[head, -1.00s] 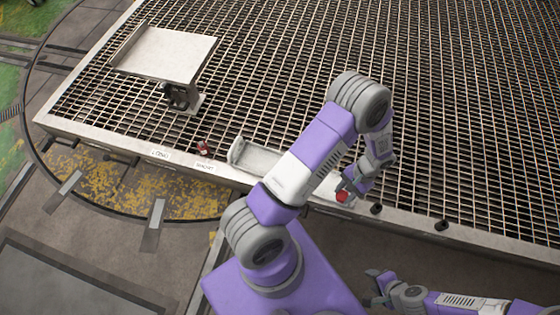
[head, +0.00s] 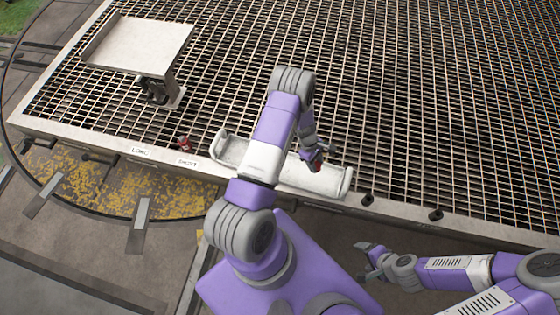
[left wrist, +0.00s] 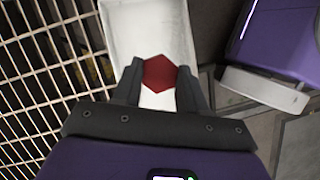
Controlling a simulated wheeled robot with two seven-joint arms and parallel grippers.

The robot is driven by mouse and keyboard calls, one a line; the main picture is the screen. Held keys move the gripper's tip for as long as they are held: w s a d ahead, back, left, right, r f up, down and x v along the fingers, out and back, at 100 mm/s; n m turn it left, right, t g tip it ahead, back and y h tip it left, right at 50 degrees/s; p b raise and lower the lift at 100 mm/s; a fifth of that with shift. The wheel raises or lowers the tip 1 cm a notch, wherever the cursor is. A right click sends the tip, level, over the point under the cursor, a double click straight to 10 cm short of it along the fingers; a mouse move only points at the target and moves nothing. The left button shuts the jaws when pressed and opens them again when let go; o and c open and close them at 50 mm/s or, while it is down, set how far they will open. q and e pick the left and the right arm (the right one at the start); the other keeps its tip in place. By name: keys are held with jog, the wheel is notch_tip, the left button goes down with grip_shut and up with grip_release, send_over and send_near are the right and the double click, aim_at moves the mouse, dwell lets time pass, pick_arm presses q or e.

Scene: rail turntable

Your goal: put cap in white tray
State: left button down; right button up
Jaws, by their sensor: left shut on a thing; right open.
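A red hexagonal cap (left wrist: 158,74) is between the fingers of my left gripper (left wrist: 157,84), which is shut on it. In the head view the cap (head: 317,160) shows small and dark red at the tip of my left gripper (head: 314,155). The long white tray (head: 325,182) lies along the front edge of the grating, partly hidden by my left arm. The cap is over the tray; in the left wrist view the tray floor (left wrist: 140,28) shows behind it. The height gap cannot be told. My right gripper (head: 371,262) is open and empty at the lower right.
Another small red thing (head: 184,143) is on the grating left of the tray, near the LONG (head: 140,152) and SHORT (head: 187,162) labels. A pale raised platform (head: 140,45) stands at the upper left. Black knobs (head: 436,214) line the front edge.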

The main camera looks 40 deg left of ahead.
pick_arm(q)
jog(key=shift+n, duration=0.4)
jog(key=f+b, duration=0.1)
jog(key=f, duration=0.3)
jog(key=f+b, duration=0.1)
jog(key=f, duration=0.2)
jog(key=shift+w+a+b, duration=0.1)
jog(key=shift+a+b, duration=0.2)
jog(key=shift+a, duration=0.05)
notch_tip(320, 180, down, 4)
jog(key=shift+r+b, duration=0.15)
jog(key=shift+b, duration=0.65)
jog(key=shift+r, duration=0.1)
jog(key=c, duration=0.6)
grip_release()
